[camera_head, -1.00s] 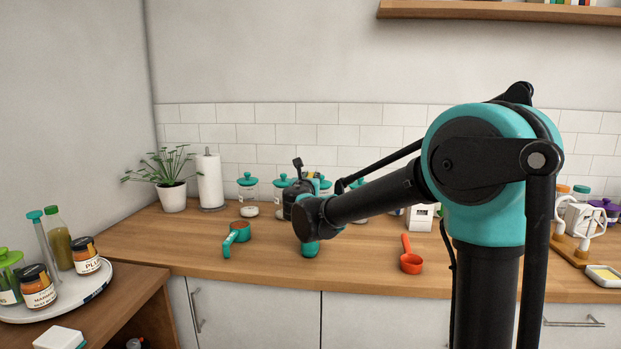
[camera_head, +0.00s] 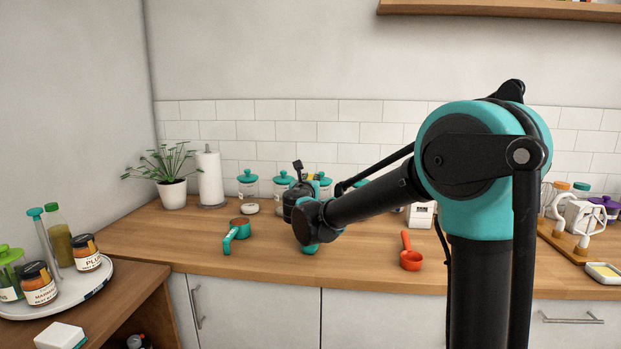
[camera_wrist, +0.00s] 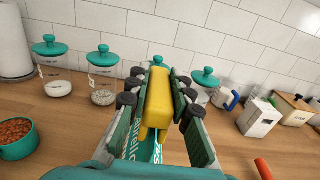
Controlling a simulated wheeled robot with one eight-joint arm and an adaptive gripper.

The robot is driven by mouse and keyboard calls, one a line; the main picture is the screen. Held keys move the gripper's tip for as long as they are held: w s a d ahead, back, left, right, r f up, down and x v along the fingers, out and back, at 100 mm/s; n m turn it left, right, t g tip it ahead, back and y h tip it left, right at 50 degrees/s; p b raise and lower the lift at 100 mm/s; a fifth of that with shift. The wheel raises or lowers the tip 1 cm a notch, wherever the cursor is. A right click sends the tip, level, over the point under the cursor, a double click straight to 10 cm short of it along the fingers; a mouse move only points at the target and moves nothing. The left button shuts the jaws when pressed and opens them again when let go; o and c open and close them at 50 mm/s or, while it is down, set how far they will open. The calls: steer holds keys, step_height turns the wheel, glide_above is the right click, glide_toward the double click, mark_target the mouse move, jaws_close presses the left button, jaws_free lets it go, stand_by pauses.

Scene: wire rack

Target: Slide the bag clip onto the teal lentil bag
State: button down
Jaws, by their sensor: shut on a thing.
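My gripper (camera_wrist: 157,105) is shut on the yellow bag clip (camera_wrist: 157,95), which stands upright between the dark fingers in the wrist view. The clip's two prongs point down toward me. A teal bag with white lettering (camera_wrist: 152,150) shows just below and between the prongs; most of it is hidden by the fingers and clip. I cannot tell how far the prongs straddle the bag. In the head view my gripper is mostly hidden behind my wrist, over the counter; a small bit of yellow clip (camera_head: 309,177) shows.
Teal-lidded jars (camera_wrist: 104,75) stand behind along the tiled wall. A teal measuring cup (camera_head: 237,232) lies left of my gripper, and a red scoop (camera_head: 410,258) lies right. A paper towel roll (camera_head: 209,178) and plant (camera_head: 172,190) stand at the back left. The front counter strip is mostly clear.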

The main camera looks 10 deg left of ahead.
steer(key=shift+f, duration=0.5)
stand_by(0.7)
stand_by(0.6)
steer(key=c, duration=1.3)
jaws_free()
steer(key=shift+s, duration=0.15)
steer(key=shift+s+a, duration=0.1)
steer(key=shift+s, duration=2.75)
